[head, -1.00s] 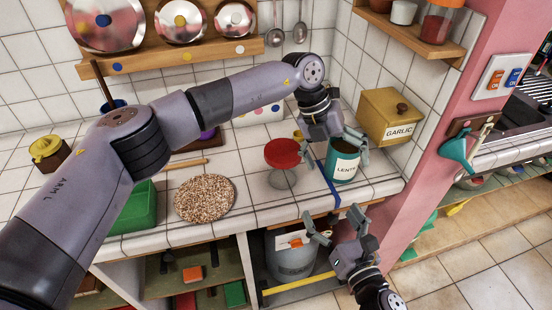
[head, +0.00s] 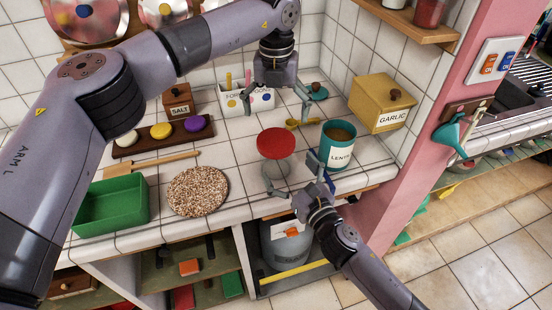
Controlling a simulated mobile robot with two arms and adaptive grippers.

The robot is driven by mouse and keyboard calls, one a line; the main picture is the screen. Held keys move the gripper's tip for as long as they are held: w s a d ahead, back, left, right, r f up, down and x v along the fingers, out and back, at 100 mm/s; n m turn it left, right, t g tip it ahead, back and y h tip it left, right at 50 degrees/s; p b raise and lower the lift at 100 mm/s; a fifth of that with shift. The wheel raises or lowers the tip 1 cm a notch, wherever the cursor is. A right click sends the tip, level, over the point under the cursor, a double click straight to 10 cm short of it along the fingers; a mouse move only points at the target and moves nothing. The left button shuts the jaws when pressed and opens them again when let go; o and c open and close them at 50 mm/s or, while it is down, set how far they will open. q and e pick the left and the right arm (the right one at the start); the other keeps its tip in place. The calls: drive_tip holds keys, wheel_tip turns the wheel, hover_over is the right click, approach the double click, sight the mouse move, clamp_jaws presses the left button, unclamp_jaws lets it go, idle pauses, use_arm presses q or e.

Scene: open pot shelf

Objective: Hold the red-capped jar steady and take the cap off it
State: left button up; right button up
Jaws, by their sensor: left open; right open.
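The red-capped jar stands upright on the white tiled counter, with a wide red cap (head: 276,143) on a clear glass body (head: 276,171). My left gripper (head: 277,112) is open and points down above and just behind the cap, one finger to each side. It is apart from the cap. My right gripper (head: 292,176) is open and comes from the front right. Its fingers reach toward the glass body, one low in front of it and one to its right. Whether they touch the glass I cannot tell.
The teal lentils tin (head: 338,155) stands open close to the jar's right. A yellow garlic box (head: 381,103) is behind it. A teal lid (head: 317,91) and yellow spoon (head: 303,123) lie behind the jar. A speckled round mat (head: 198,191) and green tray (head: 112,206) are left.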

drive_tip(key=x, duration=0.7)
drive_tip(key=shift+c, duration=0.3)
